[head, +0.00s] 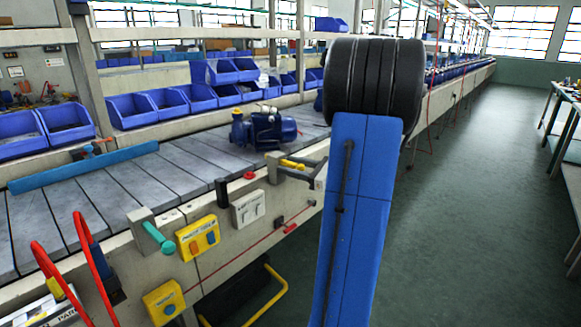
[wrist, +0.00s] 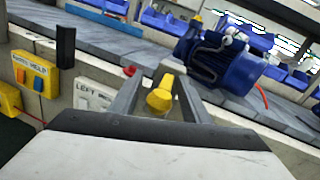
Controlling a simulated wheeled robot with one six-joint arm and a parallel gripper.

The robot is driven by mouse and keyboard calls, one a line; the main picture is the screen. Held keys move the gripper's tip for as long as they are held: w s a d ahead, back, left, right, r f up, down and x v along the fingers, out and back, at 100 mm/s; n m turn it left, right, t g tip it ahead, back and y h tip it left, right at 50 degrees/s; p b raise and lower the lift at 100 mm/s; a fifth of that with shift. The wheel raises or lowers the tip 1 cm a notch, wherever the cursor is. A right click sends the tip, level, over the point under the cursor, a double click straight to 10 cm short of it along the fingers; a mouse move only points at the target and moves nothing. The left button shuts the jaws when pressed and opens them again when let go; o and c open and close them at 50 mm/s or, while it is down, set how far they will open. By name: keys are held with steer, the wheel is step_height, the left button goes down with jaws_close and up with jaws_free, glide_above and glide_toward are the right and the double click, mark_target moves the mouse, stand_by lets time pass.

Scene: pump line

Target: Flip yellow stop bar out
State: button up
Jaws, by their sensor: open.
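The yellow stop bar (head: 291,164) is a short bar with a rounded end, on a pale bracket at the conveyor's side edge in the head view. In the wrist view the yellow bar (wrist: 159,98) points its rounded end toward me and lies between the two grey fingers. My gripper (wrist: 158,84) is open, with one finger on each side of the bar; whether either finger touches it I cannot tell.
A blue pump (head: 265,130) stands on the conveyor (head: 185,158) behind the bar. A red button (head: 249,175), black post (head: 222,192), white switch plate (head: 247,209) and yellow button box (head: 198,237) line the edge to the left. The aisle floor (head: 460,200) at right is clear.

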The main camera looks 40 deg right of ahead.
mark_target(298, 167)
steer(key=shift+w, duration=0.1)
steer(key=shift+c, duration=0.4)
jaws_close()
steer(key=shift+s+f, duration=0.1)
steer(key=shift+s, duration=1.45)
steer(key=shift+s+a, duration=0.1)
steer(key=shift+s, duration=0.05)
steer(key=shift+o, duration=0.4)
jaws_free()
steer(key=shift+s+d, duration=0.15)
steer(key=shift+d, duration=0.05)
